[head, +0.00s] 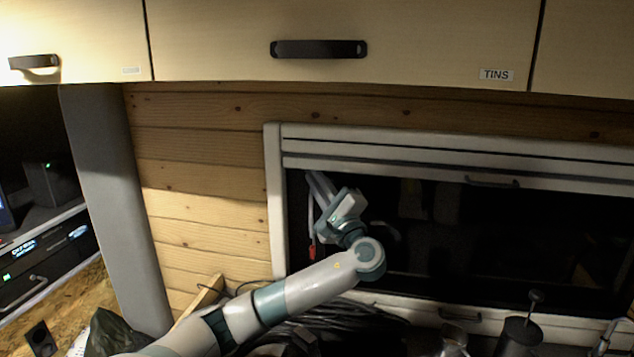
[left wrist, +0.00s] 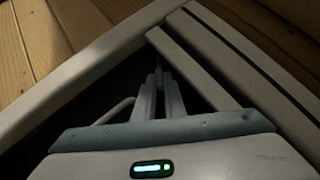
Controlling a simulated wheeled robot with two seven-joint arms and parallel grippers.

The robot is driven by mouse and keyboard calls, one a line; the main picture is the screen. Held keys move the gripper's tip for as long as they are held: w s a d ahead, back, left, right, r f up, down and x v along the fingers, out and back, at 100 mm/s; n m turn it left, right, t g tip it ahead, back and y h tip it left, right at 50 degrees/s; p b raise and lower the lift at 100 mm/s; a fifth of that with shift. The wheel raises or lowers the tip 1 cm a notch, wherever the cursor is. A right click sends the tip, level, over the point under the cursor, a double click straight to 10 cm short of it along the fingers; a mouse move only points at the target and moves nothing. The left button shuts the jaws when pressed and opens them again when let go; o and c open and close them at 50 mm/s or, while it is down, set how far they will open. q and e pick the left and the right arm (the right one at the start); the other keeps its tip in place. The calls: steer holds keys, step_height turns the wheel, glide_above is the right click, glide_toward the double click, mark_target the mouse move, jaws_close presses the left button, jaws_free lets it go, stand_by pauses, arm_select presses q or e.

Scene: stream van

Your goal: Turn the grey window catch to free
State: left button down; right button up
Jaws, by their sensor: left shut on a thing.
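The window (head: 275,200) has a pale frame and dark glass. My left gripper (head: 318,188) is at its upper left corner, with the fingers pointing up toward the frame. In the left wrist view the fingers (left wrist: 158,82) come close together on a small grey piece (left wrist: 158,62) in the corner, which I take to be the grey window catch. The fingers and the dark hide most of it, so I cannot tell which way it is turned. My right gripper is not in view.
A rolled blind or slatted cassette (head: 400,150) with a dark handle (head: 492,181) runs along the window top. Overhead lockers (head: 420,40) hang above, one labelled TINS. A small red item (head: 312,250) hangs below my gripper. Black cables (head: 340,318) and a dark cup (head: 520,335) lie below.

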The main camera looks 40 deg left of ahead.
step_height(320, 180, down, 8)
steer(key=b, duration=0.8)
arm_select(q)
steer(key=shift+s+a+f+m+t+h+b, duration=0.15)
steer(key=shift+a+m+t+h+b, duration=0.2)
steer(key=shift+m+t+h, duration=1.95)
steer(key=shift+s+a+f+m+t+h+b, duration=0.15)
steer(key=shift+m+t+h+b, duration=0.3)
steer(key=shift+m+t, duration=3.5)
steer(key=shift+s+a+m+t+h+b, duration=0.25)
steer(key=shift+m+t+h, duration=1.3)
steer(key=shift+m, duration=3)
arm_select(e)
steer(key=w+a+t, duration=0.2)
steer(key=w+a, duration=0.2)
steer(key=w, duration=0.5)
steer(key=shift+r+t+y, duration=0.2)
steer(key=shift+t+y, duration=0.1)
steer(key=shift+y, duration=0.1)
arm_select(q)
steer(key=shift+w+a, duration=0.1)
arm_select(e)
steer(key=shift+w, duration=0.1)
arm_select(q)
steer(key=c, duration=2.1)
jaws_free()
steer(key=shift+w+f, duration=0.1)
steer(key=shift+f, duration=0.25)
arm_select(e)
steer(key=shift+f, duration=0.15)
